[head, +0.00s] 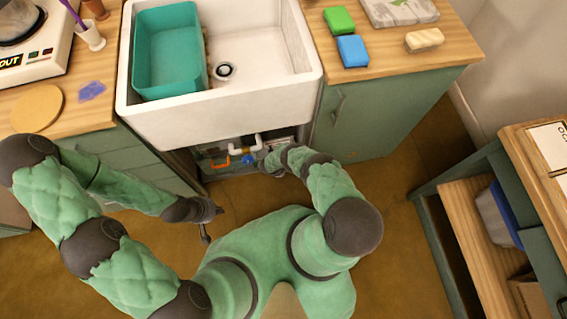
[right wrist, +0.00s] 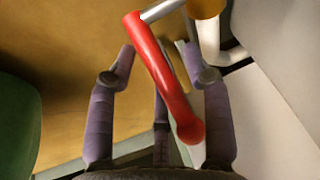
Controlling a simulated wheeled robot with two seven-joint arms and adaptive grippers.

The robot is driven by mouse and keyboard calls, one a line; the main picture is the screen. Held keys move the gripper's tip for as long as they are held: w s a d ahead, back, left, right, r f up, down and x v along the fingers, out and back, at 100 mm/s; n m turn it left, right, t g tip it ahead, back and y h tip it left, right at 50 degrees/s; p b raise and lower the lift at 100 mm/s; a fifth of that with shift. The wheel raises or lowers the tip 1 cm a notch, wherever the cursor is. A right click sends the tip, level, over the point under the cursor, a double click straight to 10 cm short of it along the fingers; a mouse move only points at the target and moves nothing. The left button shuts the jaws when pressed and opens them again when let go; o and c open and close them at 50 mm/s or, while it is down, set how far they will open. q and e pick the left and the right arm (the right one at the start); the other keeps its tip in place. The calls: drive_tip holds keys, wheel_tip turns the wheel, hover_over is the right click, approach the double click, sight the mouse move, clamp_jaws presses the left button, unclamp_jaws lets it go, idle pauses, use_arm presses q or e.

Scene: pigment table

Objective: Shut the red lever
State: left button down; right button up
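In the right wrist view the red lever (right wrist: 160,75) is a thick rounded bar, slanting from upper left to lower right on a metal stem. My right gripper (right wrist: 155,48) is open around it. Its purple-grey fingers stand on both sides of the lever, with gaps showing. In the head view my right gripper (head: 272,163) reaches into the open space under the sink; its fingers are too small to read there, and I cannot make out the red lever. My left gripper (head: 212,225) is empty, its fingers apart, over the floor in front of the left cabinet.
The white sink (head: 223,118) hangs above the opening and holds a teal basin (head: 168,50). Under it are white pipes (head: 243,147), an orange part (head: 216,163) and a blue part (head: 248,158). Cabinets stand on both sides. A wooden shelf unit (head: 470,230) is at the right.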

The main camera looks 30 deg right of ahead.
drive_tip(key=shift+r, duration=0.1)
drive_tip(key=s+a+r, duration=0.1)
drive_tip(key=a+r, duration=0.1)
drive_tip(key=a, duration=0.4)
drive_tip(key=s+a+r, duration=0.2)
drive_tip(key=a, duration=0.5)
drive_tip(key=shift+a+r, duration=0.2)
drive_tip(key=shift+a, duration=0.1)
drive_tip(key=shift+d, duration=0.1)
drive_tip(key=s+d+r+n+t+p, duration=0.3)
drive_tip(key=d+r+p, duration=0.35)
drive_tip(key=d, duration=0.55)
drive_tip(key=shift+t+y, duration=0.4)
drive_tip(key=shift+w+r+b+x, duration=0.1)
drive_tip(key=shift+w+b+x, duration=0.1)
drive_tip(key=shift+b+x, duration=1.25)
drive_tip(key=shift+w+r+b+x, duration=0.15)
drive_tip(key=shift+b+x, duration=0.55)
drive_tip(key=shift+x, duration=1.45)
drive_tip(key=shift+w+r+b+x, duration=0.1)
drive_tip(key=shift+w+b+x, duration=0.15)
drive_tip(key=shift+b+x, duration=1.2)
drive_tip(key=shift+w+d+f+p, duration=0.15)
drive_tip(key=shift+d+f+p, duration=0.1)
drive_tip(key=shift+f+p, duration=0.1)
